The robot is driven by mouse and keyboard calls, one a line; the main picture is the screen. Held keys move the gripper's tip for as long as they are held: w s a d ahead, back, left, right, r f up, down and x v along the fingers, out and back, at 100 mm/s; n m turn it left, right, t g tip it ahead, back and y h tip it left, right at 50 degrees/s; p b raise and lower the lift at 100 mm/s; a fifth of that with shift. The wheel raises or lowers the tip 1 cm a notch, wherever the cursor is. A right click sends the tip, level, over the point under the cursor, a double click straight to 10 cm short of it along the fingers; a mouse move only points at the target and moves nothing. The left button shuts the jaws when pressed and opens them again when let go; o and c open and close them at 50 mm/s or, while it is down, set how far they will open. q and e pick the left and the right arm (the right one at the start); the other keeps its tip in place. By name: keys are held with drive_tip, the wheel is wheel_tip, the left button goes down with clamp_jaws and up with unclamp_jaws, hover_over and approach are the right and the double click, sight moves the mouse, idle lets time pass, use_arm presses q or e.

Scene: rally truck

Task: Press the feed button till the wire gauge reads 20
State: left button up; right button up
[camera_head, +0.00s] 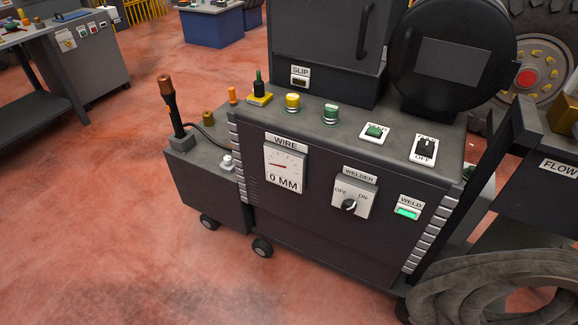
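The wire gauge (284,168) is on the front of the dark welder cabinet, labelled WIRE. It reads 0 MM, and its red needle points left. A green push button (375,132) in a white plate sits on the cabinet top; its small label is hard to read and may say FEED. Neither of my grippers shows in this view, and nothing touches the button.
The cabinet (325,225) also carries a WELDER knob (349,204), a green WELD light (408,212), a dark SLIP light (300,82) and a black OFF switch (425,149). A coiled hose (500,285) lies lower right. The red floor (110,210) is open at left.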

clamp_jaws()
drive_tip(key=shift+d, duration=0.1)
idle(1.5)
